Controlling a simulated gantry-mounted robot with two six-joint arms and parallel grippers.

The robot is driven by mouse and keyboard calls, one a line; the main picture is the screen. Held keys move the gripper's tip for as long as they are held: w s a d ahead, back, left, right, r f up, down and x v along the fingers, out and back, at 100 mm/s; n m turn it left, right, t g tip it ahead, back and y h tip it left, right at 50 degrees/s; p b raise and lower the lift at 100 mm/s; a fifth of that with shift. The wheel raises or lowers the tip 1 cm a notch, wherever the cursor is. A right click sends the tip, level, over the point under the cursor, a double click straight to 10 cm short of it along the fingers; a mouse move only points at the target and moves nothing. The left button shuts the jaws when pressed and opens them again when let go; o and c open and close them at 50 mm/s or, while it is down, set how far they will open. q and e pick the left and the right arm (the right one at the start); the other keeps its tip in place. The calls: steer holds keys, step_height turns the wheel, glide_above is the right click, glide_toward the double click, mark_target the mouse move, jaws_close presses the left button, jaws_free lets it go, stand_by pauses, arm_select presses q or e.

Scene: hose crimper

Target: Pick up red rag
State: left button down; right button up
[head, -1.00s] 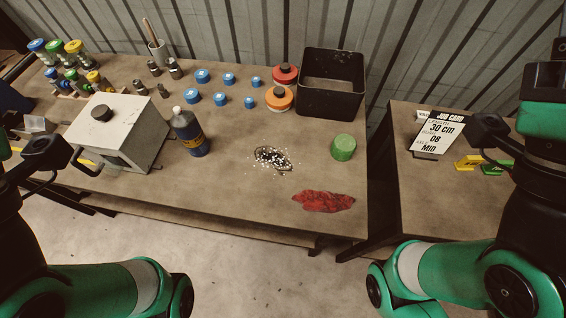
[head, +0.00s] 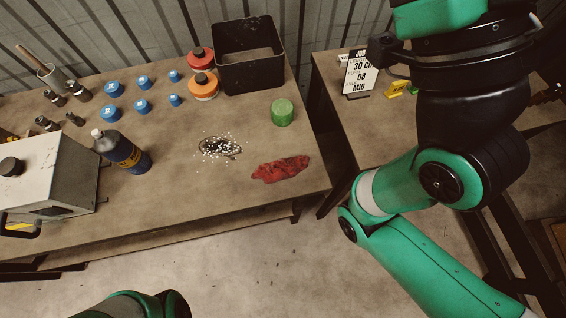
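The red rag (head: 280,169) lies crumpled and flat on the workbench (head: 200,200), near its front right corner. Nothing touches it. My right arm stands to the right of the rag, over the gap and the side table, with its upper end cut off at the top edge; I do not see its gripper fingers. A small part of my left arm shows at the bottom edge; the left gripper is out of view.
Near the rag are a green round container (head: 282,112) and a dark patch with white bits (head: 219,147). A job card (head: 360,73) is on the side table (head: 335,85).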

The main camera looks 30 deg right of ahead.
steer(key=shift+o, duration=0.2)
steer(key=o, duration=0.7)
steer(key=shift+h, duration=0.3)
